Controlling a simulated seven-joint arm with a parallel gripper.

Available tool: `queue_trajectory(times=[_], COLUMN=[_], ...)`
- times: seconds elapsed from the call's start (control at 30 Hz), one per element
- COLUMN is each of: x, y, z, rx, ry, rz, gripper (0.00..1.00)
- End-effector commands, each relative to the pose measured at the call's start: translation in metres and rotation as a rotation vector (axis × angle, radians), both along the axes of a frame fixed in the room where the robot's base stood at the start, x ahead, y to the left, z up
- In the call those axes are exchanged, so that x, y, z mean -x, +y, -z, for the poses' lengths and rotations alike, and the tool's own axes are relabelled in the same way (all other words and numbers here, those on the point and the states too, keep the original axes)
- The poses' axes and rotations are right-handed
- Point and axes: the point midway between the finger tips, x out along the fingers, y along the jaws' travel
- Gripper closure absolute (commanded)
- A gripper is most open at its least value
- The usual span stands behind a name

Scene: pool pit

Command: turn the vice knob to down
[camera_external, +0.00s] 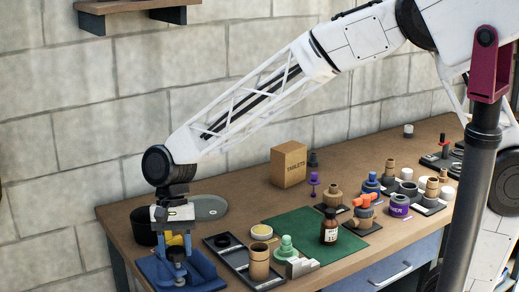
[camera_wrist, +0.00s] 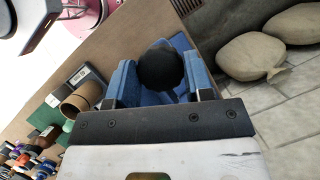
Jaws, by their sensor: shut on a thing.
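The blue vice (camera_external: 205,268) stands at the near left end of the wooden bench. My gripper (camera_external: 176,240) points down over it, at the vice's left part. In the wrist view a round black knob (camera_wrist: 160,68) lies between the fingers of my gripper (camera_wrist: 160,85), with blue parts on both sides. My gripper is shut on the vice knob. In the outside view my gripper largely hides the knob, so its turn angle cannot be told.
A dark pot (camera_external: 143,231) and a grey-green round lid (camera_external: 207,207) are close behind my gripper. A tan cylinder (camera_external: 259,262) and a black tray (camera_external: 222,243) stand to the right. A green mat (camera_external: 300,222), brown bottle (camera_external: 329,228) and cardboard box (camera_external: 288,164) are farther along.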

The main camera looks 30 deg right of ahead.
Motion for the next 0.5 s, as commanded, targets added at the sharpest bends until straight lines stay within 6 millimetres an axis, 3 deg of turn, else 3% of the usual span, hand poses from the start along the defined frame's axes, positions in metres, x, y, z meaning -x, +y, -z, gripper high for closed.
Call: queue_trajectory(times=[0.3,0.33,0.5], x=[-0.0004,-0.0004,-0.0002], y=[0.0003,0.0003,0.0001], z=[-0.0014,-0.0013,-0.0008], rx=[-0.001,-0.001,-0.001], ry=[-0.002,-0.002,0.0], rz=[0.001,0.001,0.0], gripper=[0.77,0.5,0.28])
